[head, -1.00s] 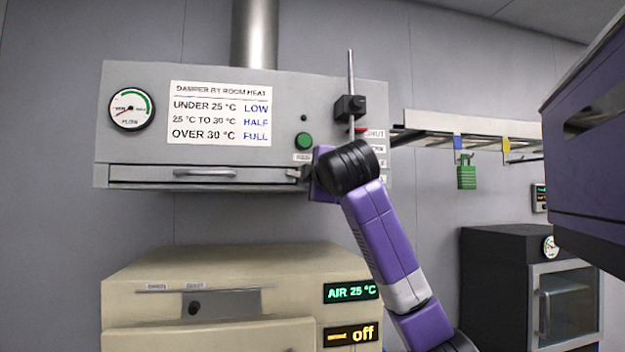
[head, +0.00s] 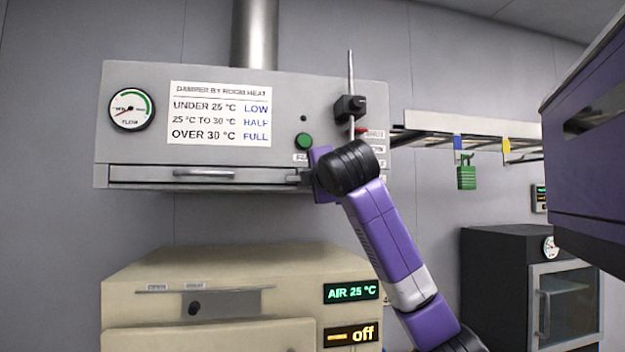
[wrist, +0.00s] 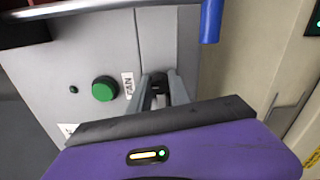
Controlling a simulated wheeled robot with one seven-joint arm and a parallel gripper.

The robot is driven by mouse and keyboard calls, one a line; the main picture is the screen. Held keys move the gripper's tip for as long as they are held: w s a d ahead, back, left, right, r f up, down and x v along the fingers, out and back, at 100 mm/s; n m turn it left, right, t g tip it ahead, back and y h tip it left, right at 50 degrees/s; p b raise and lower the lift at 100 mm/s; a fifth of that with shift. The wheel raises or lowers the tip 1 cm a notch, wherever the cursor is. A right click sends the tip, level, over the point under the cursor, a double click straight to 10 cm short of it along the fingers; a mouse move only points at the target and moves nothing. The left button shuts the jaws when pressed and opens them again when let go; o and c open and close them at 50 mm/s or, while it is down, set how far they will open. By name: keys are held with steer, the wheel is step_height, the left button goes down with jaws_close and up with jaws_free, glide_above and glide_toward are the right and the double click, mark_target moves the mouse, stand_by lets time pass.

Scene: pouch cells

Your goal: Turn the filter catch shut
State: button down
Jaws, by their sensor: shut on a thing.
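The filter catch is a small dark piece (wrist: 158,82), seen in the wrist view between the fingertips of my gripper (wrist: 160,92). My gripper is shut on it, and the fingers hide part of its shape. In the head view my gripper (head: 304,179) is at the right end of the flat filter drawer (head: 140,174), low on the grey hood (head: 230,80). The drawer has a bar handle (head: 204,173) and looks flush with the hood. In the head view the catch is mostly hidden by my gripper, so its exact angle cannot be told.
A green button (head: 304,141) is just above my gripper. A black clamp on an upright rod (head: 350,107) is above my wrist. A cream oven (head: 220,290) stands below the hood. A rail with a green padlock (head: 467,176) is to the right.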

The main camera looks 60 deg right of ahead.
steer(key=c, duration=1.5)
jaws_free()
steer(key=shift+a, duration=0.1)
steer(key=b+v, duration=0.3)
steer(key=v, duration=0.4)
steer(key=shift+s+a, duration=0.2)
steer(key=shift+s, duration=0.05)
